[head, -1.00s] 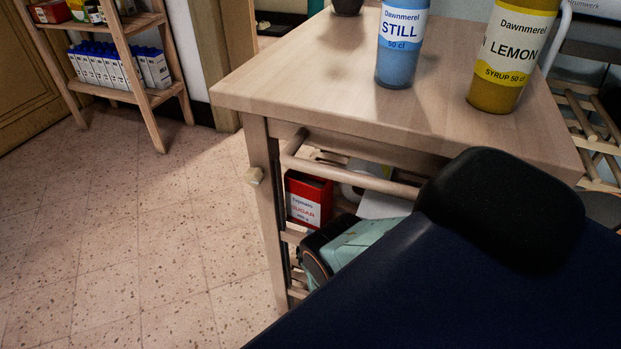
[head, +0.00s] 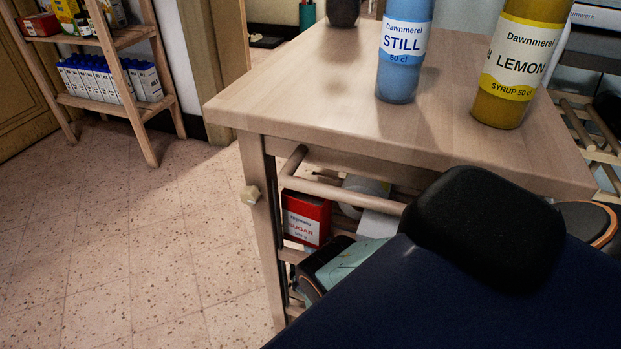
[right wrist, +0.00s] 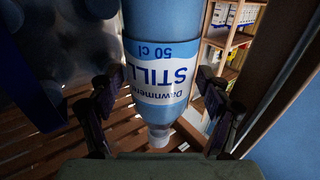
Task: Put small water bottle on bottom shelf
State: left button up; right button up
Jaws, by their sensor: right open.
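A blue water bottle (head: 403,50) labelled "STILL 50 cl" stands upright on the wooden table top in the head view, its top cut off by the frame. In the right wrist view, a blue bottle (right wrist: 160,70) with the same label appears upside down, its cap toward the picture's bottom. I cannot tell whether it is the same bottle. My right gripper (right wrist: 162,95) is open, with a finger on each side of this bottle. A wooden shelf unit (head: 128,101) stands at the back left; its lower visible board holds several white-and-blue cartons (head: 100,80). Neither gripper shows in the head view.
A yellow lemon syrup bottle (head: 517,65) stands right of the water bottle. A dark round object (head: 343,10) is at the table's back. A red sugar box (head: 306,218) sits beneath the table top (head: 300,95). Tiled floor (head: 140,220) is clear between table and shelf unit.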

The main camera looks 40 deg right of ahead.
jog(key=p+v, duration=0.3)
jog(key=v, duration=0.9)
jog(key=shift+d+r, duration=0.1)
jog(key=shift+c, duration=0.4)
